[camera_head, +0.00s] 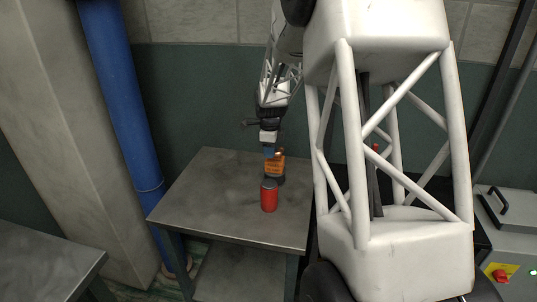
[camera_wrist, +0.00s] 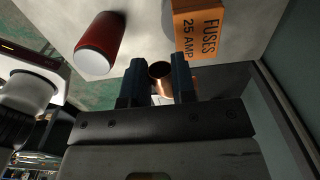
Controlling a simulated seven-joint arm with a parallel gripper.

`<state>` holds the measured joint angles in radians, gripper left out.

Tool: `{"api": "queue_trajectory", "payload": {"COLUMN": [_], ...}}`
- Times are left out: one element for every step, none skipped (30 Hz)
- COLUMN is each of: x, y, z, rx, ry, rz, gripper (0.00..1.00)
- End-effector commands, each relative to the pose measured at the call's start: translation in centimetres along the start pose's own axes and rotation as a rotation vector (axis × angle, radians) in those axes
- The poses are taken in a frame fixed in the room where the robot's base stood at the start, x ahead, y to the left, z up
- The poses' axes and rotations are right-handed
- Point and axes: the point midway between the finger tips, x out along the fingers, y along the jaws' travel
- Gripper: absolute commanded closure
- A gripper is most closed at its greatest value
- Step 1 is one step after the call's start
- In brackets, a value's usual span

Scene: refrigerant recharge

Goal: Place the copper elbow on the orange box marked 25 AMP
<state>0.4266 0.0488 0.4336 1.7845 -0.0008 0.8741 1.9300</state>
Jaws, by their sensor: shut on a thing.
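The copper elbow (camera_wrist: 160,72) is between the two blue-tipped fingers of my gripper (camera_wrist: 158,80) in the wrist view, and my gripper is shut on it. In the head view my gripper (camera_head: 269,150) is over the back part of the metal table, at the orange box (camera_head: 275,167). The orange box (camera_wrist: 203,28) reads "FUSES 25 AMP" in the wrist view and appears just beyond the right finger. I cannot tell whether the elbow touches the box.
A red can (camera_head: 269,197) stands on the metal table (camera_head: 215,185) in front of the box; it also shows in the wrist view (camera_wrist: 100,42). The table's left part is clear. A blue pipe (camera_head: 121,95) stands at the left, and a grey machine (camera_head: 510,225) is at the right.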

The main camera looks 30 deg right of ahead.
Motion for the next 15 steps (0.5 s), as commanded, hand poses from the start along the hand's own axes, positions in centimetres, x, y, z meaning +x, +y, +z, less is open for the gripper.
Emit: {"api": "queue_trajectory", "payload": {"x": [0.1,0.2,0.2,0.2,0.2,0.3,0.3,0.3,0.3,0.3,0.3,0.3,0.3,0.3,0.3], "y": [-0.7,-1.0,-1.5,-1.8,-2.1,-2.4,-2.7,-2.9,-3.1,-3.2,-3.3,-3.4,-3.4,-3.4,-3.4], "z": [0.3,0.4,0.6,0.7,0.8,0.9,1.0,1.1,1.2,1.2,1.3,1.3,1.3,1.3,1.3], "rx": [0.0,0.0,0.0,0.0,0.0,0.0,0.0,0.0,0.0,0.0,0.0,0.0,0.0,0.0,0.0], "ry": [0.0,0.0,0.0,0.0,0.0,0.0,0.0,0.0,0.0,0.0,0.0,0.0,0.0,0.0,0.0], "rz": [0.001,0.001,0.0,0.0,0.0,0.001,0.001,0.001,0.0,0.0,0.0,0.0,0.0,0.0,0.0], "gripper": [0.98,0.98,0.98,0.98,0.98,0.98,0.98,0.98,0.98,0.98,0.98,0.98,0.98,0.98,0.98]}}
